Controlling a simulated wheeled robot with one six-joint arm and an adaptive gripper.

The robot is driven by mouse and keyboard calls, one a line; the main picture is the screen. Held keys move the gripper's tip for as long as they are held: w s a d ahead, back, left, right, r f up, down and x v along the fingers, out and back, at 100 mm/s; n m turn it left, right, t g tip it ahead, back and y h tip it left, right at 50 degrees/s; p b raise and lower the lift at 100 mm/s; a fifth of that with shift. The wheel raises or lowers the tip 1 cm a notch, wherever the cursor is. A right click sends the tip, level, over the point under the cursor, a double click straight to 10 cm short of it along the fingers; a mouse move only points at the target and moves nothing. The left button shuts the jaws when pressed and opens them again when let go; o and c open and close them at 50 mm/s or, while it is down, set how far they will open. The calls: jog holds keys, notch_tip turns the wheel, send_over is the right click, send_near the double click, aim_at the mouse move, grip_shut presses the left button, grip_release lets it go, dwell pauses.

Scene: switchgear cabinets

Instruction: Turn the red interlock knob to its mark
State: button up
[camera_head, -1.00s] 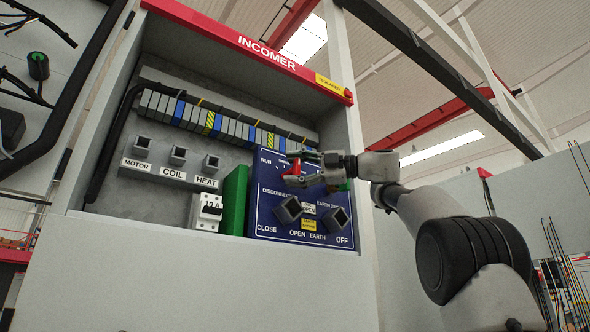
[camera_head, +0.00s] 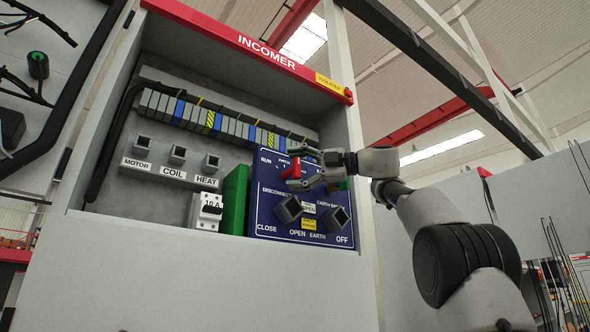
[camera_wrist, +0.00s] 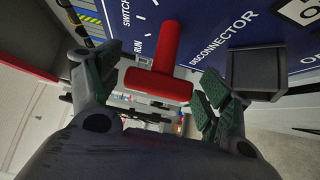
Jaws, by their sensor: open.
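The red interlock knob (camera_head: 291,172) stands out from the upper part of the blue panel (camera_head: 266,213), near the word RUN. In the wrist view the red knob (camera_wrist: 163,65) is a T-shaped handle lying between my gripper's two fingers. My gripper (camera_head: 310,168) is in front of the panel with its fingers spread around the knob. In the wrist view my gripper (camera_wrist: 160,85) shows a gap between the green-padded fingers and the knob on both sides. The mark for the knob is not clear; lettering near it is partly hidden by my gripper.
Two dark square knobs, the disconnector (camera_head: 288,209) and the earth switch (camera_head: 336,219), stick out below. The disconnector knob (camera_wrist: 255,73) is close to my right finger in the wrist view. A green block (camera_head: 235,200) and a breaker (camera_head: 207,212) stand left of the panel.

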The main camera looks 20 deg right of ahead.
jog(key=v, duration=1.2)
dwell(0.4)
